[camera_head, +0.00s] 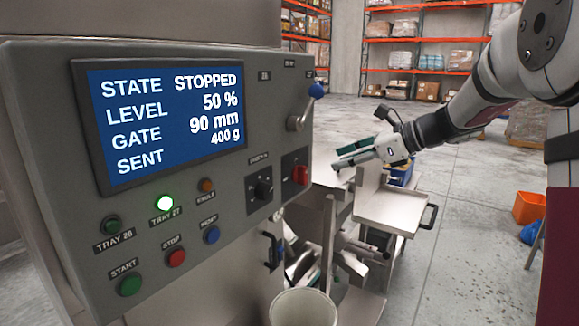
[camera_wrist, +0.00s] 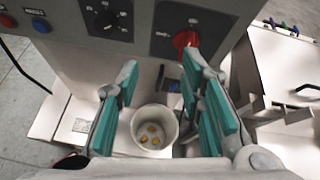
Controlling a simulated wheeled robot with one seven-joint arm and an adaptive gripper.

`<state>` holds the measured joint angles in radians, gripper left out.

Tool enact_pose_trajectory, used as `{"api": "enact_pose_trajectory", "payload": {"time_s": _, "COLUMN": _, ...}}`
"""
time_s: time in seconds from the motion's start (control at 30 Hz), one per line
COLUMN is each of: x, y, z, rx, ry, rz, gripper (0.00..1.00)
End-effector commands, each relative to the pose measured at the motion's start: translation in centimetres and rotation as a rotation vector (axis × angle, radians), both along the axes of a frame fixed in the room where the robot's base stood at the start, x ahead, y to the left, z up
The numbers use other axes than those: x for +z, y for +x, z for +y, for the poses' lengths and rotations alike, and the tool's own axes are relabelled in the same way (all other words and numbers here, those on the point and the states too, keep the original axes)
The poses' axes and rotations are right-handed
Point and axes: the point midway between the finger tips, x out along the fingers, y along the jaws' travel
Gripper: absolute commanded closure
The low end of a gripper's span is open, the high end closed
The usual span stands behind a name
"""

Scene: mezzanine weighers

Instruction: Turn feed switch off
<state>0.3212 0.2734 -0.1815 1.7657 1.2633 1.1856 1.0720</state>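The grey control panel (camera_head: 225,130) fills the left of the head view. On its lower right are a red rotary knob (camera_head: 300,174) and a black rotary knob (camera_head: 262,188); their labels are too small to read, so I cannot tell which is the feed switch. In the wrist view, the red knob (camera_wrist: 186,40) is at top centre, just beyond the right finger, and the black knob (camera_wrist: 106,20) is to its left. My gripper (camera_head: 340,158) is to the right of the panel. In the wrist view its teal-padded fingers (camera_wrist: 163,85) are apart, with nothing held between them.
The screen (camera_head: 165,120) reads STOPPED, level 50 %, gate 90 mm, sent 400 g. The tray 27 lamp (camera_head: 165,203) glows green. A blue-tipped lever (camera_head: 305,108) juts from the panel. A white bucket (camera_wrist: 140,113) with a few pieces stands below. Metal trays (camera_head: 390,212) lie right.

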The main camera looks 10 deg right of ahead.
Motion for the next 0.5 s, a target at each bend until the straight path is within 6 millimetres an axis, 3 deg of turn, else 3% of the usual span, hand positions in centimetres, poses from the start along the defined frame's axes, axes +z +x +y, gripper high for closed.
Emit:
{"api": "enact_pose_trajectory", "payload": {"time_s": 0.1, "x": -0.4, "y": 2.3, "z": -2.0, "rx": -0.077, "ry": 0.106, "rz": 0.031, "gripper": 0.65}}
{"api": "enact_pose_trajectory", "payload": {"time_s": 0.23, "x": -0.6, "y": 3.4, "z": -2.9, "rx": -0.113, "ry": 0.157, "rz": 0.044, "gripper": 0.65}}
{"api": "enact_pose_trajectory", "payload": {"time_s": 0.5, "x": -1.8, "y": 5.4, "z": -0.8, "rx": -0.115, "ry": 0.166, "rz": 0.049, "gripper": 0.65}}
